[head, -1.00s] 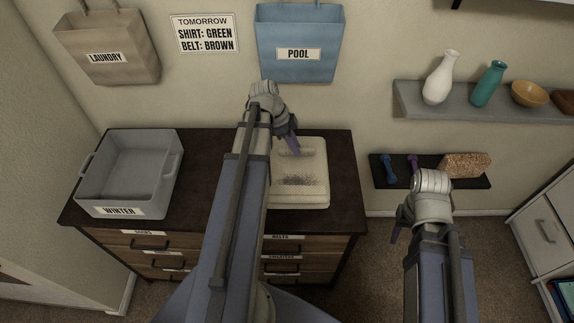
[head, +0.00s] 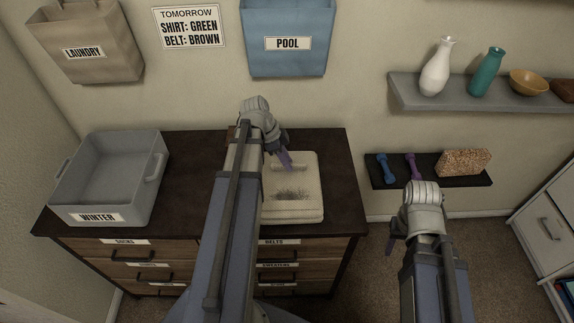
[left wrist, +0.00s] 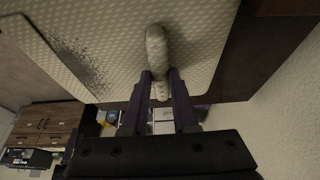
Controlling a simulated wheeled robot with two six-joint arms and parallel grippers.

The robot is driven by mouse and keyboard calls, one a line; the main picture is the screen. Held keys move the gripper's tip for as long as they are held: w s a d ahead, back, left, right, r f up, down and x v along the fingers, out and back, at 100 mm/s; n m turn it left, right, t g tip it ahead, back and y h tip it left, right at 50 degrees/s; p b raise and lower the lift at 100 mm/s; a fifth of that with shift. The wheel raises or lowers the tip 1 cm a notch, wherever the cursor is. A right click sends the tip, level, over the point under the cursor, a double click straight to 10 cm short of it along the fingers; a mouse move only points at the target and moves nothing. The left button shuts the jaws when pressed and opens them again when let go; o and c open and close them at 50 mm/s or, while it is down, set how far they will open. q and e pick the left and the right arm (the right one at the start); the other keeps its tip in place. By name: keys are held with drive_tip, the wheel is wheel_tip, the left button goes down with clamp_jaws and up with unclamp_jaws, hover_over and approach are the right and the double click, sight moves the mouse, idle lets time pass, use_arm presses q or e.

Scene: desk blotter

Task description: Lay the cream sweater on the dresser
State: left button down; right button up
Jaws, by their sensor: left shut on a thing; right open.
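The cream sweater (head: 309,185) is a folded, textured bundle with a dark speckled patch, seen over the right part of the dresser top (head: 338,160) in the head view. My left gripper (head: 287,163) is shut on a raised roll of the sweater. In the left wrist view, the fingers (left wrist: 160,82) pinch this roll, and the sweater (left wrist: 130,40) spreads above them. I cannot tell whether its underside touches the dresser. My left arm hides its left side. My right gripper (head: 390,245) is open and empty, right of the dresser.
A grey bin (head: 97,217) labelled WINTER stands on the dresser's left end. A low dark shelf (head: 400,184) holds two dumbbells and a cork-like block. A higher shelf (head: 450,98) holds vases and a bowl. Laundry (head: 85,45) and pool (head: 288,60) bags hang behind.

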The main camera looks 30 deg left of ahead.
use_arm(q)
drive_tip(key=c, duration=1.1)
unclamp_jaws()
drive_tip(key=shift+f, duration=0.1)
drive_tip(key=shift+c, duration=0.2)
drive_tip(key=o, duration=0.5)
drive_tip(key=shift+c, duration=0.2)
drive_tip(key=p+v, duration=1.1)
drive_tip(key=v, duration=0.1)
drive_tip(key=shift+r, duration=0.25)
drive_tip(key=shift+d, duration=0.1)
